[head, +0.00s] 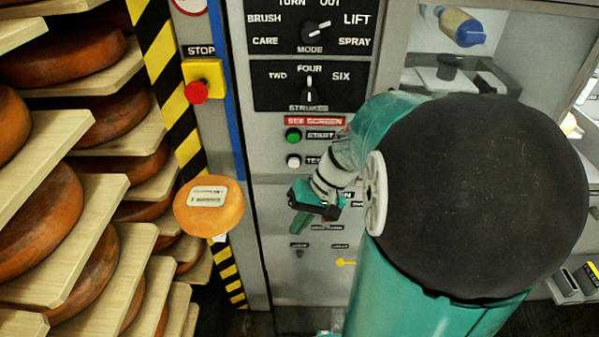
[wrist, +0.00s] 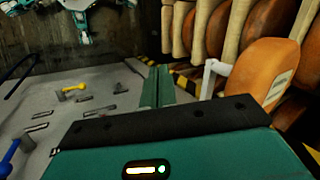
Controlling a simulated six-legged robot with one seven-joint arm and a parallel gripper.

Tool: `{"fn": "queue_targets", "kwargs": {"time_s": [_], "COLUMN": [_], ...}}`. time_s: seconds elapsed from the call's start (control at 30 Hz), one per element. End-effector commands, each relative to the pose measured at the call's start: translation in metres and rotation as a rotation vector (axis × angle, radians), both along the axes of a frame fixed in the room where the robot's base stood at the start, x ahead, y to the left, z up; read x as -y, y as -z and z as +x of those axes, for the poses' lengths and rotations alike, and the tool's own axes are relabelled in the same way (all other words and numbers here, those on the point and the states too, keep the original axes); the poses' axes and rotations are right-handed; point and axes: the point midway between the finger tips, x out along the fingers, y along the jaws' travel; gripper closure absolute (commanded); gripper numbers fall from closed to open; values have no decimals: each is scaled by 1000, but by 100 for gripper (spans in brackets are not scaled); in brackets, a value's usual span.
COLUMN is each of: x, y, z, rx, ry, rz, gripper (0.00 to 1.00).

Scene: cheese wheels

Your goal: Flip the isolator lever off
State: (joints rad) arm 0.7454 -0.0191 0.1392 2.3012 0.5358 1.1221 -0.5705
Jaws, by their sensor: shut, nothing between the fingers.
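A small yellow lever (head: 346,262) is on the lower part of the grey cabinet front, and it also shows in the wrist view (wrist: 72,91). Its label is too small to read, so I cannot tell for sure that it is the isolator. My gripper (head: 299,227) is shut and empty in front of the panel, above and left of the yellow lever in the head view. In the wrist view its teal fingers (wrist: 157,87) are together, apart from the lever. A blue lever (wrist: 12,152) shows at the left edge of the wrist view.
A red stop button (head: 197,92) is at upper left. An orange cheese-like disc (head: 209,207) stands left of my gripper. Cheese shelves (head: 90,240) fill the left side.

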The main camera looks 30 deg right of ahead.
Motion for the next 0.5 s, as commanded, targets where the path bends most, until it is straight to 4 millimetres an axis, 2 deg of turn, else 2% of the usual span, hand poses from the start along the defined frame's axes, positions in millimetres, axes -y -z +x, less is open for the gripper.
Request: {"fn": "queue_targets", "kwargs": {"time_s": [0.03, 0.27, 0.5], "x": [16, 76, 155], "y": [12, 53, 94], "z": [1, 5, -8], "rx": [-4, 103, 361], "ry": [45, 218, 469], "rz": [71, 365, 624], "gripper": [100, 100, 100]}}
